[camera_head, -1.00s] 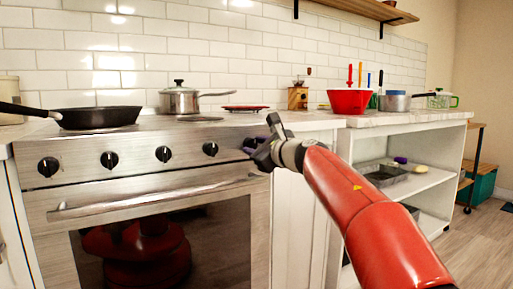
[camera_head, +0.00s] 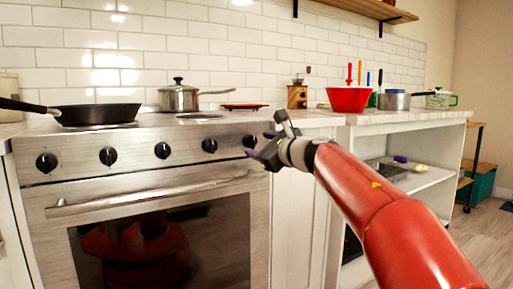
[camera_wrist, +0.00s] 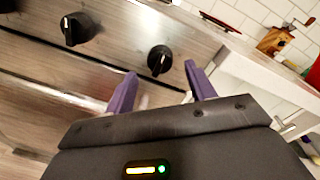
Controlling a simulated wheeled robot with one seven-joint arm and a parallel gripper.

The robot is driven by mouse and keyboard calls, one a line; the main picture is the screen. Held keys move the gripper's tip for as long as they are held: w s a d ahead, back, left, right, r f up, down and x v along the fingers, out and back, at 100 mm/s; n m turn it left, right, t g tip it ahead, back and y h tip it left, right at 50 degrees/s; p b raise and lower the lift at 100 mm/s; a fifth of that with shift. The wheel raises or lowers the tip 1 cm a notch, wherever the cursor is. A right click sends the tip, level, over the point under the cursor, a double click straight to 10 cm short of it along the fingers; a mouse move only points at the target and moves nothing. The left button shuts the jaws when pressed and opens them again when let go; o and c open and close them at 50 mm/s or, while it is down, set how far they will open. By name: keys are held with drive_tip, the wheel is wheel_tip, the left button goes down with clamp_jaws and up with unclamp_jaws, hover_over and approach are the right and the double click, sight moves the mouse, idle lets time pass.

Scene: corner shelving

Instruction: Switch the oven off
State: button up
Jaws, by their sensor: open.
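The oven (camera_head: 150,190) is a steel range with a row of several black knobs along its front panel. My gripper (camera_head: 260,144) is open in front of the rightmost knob (camera_head: 250,141). In the wrist view, this rightmost knob (camera_wrist: 159,60) sits just beyond the two purple fingertips (camera_wrist: 161,76), roughly between them, with nothing held. Its pale mark is slanted. A second knob (camera_wrist: 78,28) lies to the left, outside the fingers. In the head view, the other knobs have near-upright marks. Whether the fingers touch the rightmost knob cannot be told.
The oven door handle (camera_head: 150,195) sticks out below the knobs. A black pan (camera_head: 98,115) and a steel pot (camera_head: 179,98) stand on the stove top. To the right are a white cabinet with open shelves (camera_head: 425,180) and a red bowl (camera_head: 349,100).

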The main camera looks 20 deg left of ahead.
drive_tip(key=v, duration=0.5)
drive_tip(key=shift+f, duration=0.1)
drive_tip(key=d+r+m+t+h, duration=0.2)
drive_tip(key=d+m+t+h, duration=0.4)
drive_tip(key=d+m, duration=0.9)
drive_tip(key=s+d+f+m+g+h, duration=0.1)
drive_tip(key=s+d+f+m+h, duration=0.35)
drive_tip(key=d+m, duration=0.35)
drive_tip(key=s+d+f+m+h, duration=0.4)
drive_tip(key=d+f+m, duration=0.15)
drive_tip(key=m, duration=0.45)
drive_tip(key=s+d+f+m+g, duration=0.3)
drive_tip(key=s+f+m+g, duration=0.2)
drive_tip(key=s+f+m, duration=0.65)
drive_tip(key=s+d+f+m+g, duration=0.2)
drive_tip(key=s+f+m+g, duration=0.3)
drive_tip(key=s+f+m, duration=0.6)
wheel_tip(320, 180, up, 12)
drive_tip(key=s+n+p, duration=0.2)
drive_tip(key=p, duration=1.1)
drive_tip(key=shift+r, duration=0.2)
